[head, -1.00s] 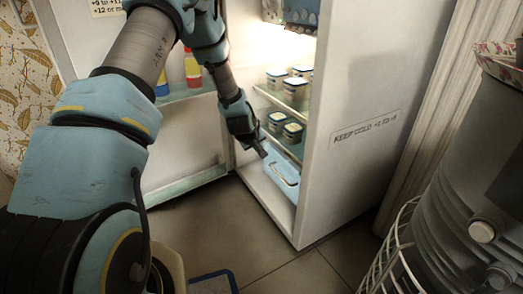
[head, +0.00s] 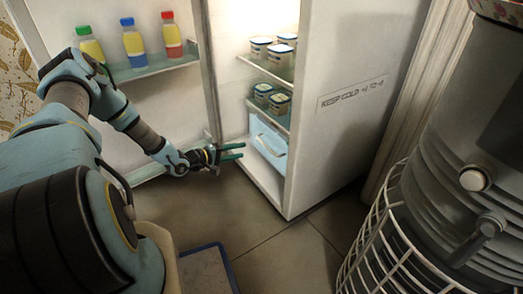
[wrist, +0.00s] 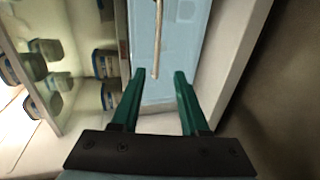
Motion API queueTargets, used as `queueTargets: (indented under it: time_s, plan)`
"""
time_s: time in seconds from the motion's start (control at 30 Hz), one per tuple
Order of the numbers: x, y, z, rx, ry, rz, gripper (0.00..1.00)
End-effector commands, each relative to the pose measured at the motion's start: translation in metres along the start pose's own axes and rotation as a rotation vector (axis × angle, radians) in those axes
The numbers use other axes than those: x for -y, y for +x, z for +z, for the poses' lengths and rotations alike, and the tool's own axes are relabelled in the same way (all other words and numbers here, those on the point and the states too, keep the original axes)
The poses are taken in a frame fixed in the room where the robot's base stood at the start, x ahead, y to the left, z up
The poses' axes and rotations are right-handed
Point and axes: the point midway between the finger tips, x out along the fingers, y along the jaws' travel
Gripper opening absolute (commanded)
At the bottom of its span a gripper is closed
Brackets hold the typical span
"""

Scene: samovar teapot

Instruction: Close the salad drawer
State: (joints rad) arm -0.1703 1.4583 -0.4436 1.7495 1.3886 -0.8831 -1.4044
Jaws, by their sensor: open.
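The salad drawer (head: 267,143) is a light blue box at the bottom of the open fridge, under the lowest shelf. A strip of bare fridge floor shows before it. I cannot tell whether it is fully in. In the wrist view its blue front (wrist: 190,35) fills the upper middle, with a thin pale handle (wrist: 158,35) running along it. My gripper (head: 240,151) is open and empty, just left of the drawer front. In the wrist view its green fingers (wrist: 160,75) point at the front, either side of the handle's end. I cannot tell whether they touch it.
Jars (head: 271,97) stand on the shelves above the drawer. The fridge door (head: 155,100), holding three bottles (head: 133,42), stands open at left. The fridge side wall (head: 335,120) is at right. A large grey metal vessel (head: 460,150) and white wire basket (head: 375,235) stand front right.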

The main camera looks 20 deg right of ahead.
Motion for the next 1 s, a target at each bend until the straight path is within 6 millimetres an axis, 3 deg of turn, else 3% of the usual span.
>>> queueTargets:
  time_s: [0.13, 0.27, 0.7, 1.0]
  plan:
    - [0.002, -0.004, 0.007, 0.031, -0.029, 0.053, 0.45]
    - [0.002, 0.005, 0.009, 0.038, -0.031, 0.059, 0.45]
    - [-0.001, 0.082, 0.012, 0.037, -0.029, 0.057, 0.45]
    - [-0.004, 0.102, 0.013, 0.037, -0.029, 0.055, 0.45]
